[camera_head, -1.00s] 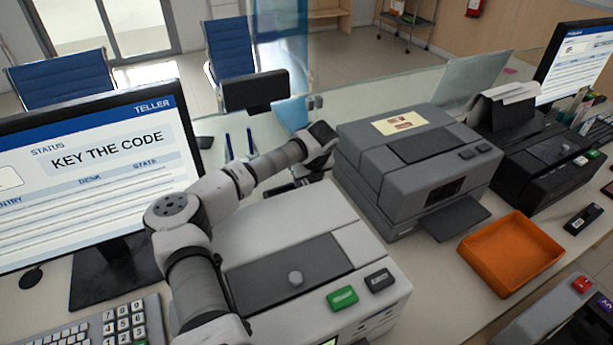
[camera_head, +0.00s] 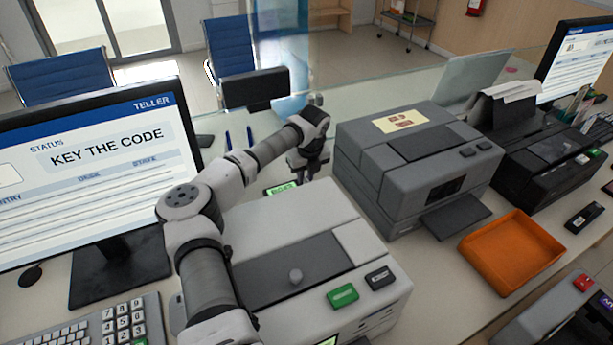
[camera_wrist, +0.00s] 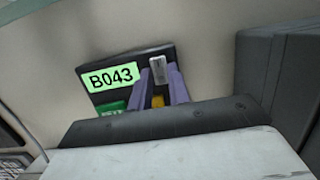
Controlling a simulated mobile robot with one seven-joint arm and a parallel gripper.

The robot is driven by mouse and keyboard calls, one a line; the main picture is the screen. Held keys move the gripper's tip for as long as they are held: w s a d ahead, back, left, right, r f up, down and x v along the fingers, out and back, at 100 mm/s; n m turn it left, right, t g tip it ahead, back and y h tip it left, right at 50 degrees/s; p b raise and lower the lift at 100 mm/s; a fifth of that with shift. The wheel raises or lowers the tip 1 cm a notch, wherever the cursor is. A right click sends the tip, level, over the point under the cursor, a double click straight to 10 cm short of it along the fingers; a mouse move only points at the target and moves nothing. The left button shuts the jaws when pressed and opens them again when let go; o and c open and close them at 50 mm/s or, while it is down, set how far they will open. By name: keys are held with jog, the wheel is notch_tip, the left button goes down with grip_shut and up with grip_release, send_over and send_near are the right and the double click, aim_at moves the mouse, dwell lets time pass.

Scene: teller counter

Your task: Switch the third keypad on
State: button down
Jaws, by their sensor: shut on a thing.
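A dark desk unit, seemingly the keypad (camera_wrist: 127,66), lies flat on the counter in the wrist view. Its lit green display (camera_wrist: 113,77) reads B043, with a small green key (camera_wrist: 112,108) below it. In the head view the lit display (camera_head: 281,188) shows behind the light grey machine; most of the unit is hidden. My gripper (camera_head: 307,165) points down over it. In the wrist view its purple fingers (camera_wrist: 162,84) are closed around a small light grey piece, seemingly a switch lever (camera_wrist: 157,68), at the unit's right side.
The light grey machine (camera_head: 346,235) stands in front of the unit, and a dark grey machine (camera_head: 376,165) stands close to its right. A monitor (camera_head: 95,185) reading KEY THE CODE stands left. An orange tray (camera_head: 511,253) and a black printer (camera_head: 535,155) are farther right.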

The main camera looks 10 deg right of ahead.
dwell(0.3)
jog(key=c, duration=1.3)
grip_release()
jog(key=b+v, duration=0.1)
jog(key=v, duration=0.3)
jog(key=b+v, duration=0.1)
jog(key=v, duration=0.4)
jog(key=b+v, duration=0.1)
jog(key=v, duration=0.4)
jog(key=shift+w+b, duration=0.3)
jog(key=shift+b, duration=0.05)
